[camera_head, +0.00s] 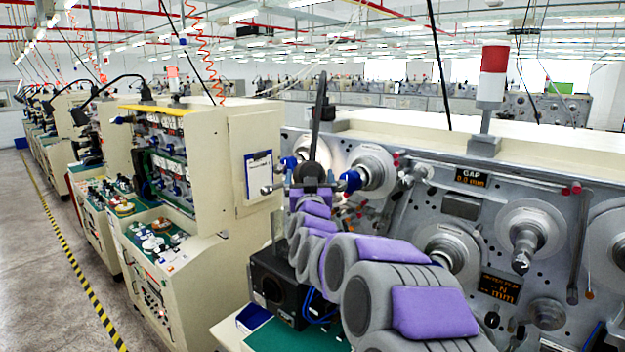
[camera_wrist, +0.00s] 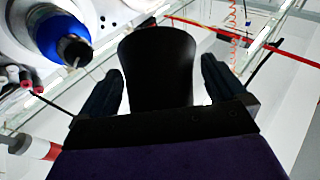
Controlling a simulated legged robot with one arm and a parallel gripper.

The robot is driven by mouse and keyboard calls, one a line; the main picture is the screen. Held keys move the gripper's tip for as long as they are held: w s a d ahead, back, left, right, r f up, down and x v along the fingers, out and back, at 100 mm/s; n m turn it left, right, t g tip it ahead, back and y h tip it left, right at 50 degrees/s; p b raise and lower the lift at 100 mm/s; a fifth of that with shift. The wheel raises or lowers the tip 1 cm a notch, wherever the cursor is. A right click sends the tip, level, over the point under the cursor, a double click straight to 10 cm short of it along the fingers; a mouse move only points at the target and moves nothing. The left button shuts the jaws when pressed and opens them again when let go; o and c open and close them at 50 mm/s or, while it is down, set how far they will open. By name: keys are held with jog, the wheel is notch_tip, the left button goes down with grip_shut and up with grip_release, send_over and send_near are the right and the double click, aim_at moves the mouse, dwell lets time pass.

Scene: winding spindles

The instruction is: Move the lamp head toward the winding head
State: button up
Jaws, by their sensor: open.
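The lamp head (camera_wrist: 158,65) is a dark flared shade in the middle of the wrist view, between the two fingers of my gripper (camera_wrist: 160,85). The gripper is open, with a light gap on each side of the shade. In the head view the dark lamp head (camera_head: 321,154) hangs below an upright black lamp arm (camera_head: 319,100), just beyond my gripper (camera_head: 310,178). What looks like the winding head (camera_head: 370,170), a pale disc with a blue-tipped spindle, is close on the right. A blue spindle with a black end (camera_wrist: 62,38) shows at upper left in the wrist view.
The grey machine panel (camera_head: 400,207) with discs and spindles stands along my arm's right side. A cream cabinet (camera_head: 225,150) with a clipboard (camera_head: 259,175) is on the left. A red-and-white signal light (camera_head: 492,75) rises at the right. Floor at far left is clear.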

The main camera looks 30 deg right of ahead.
jog(key=shift+a, duration=0.45)
jog(key=shift+s+a, duration=0.65)
jog(key=shift+a, duration=0.35)
jog(key=d+b+v, duration=0.2)
jog(key=b+v, duration=0.1)
jog(key=v, duration=1.1)
jog(key=shift+s+a+f+b, duration=0.3)
jog(key=shift+s+f, duration=0.15)
jog(key=shift+s, duration=0.25)
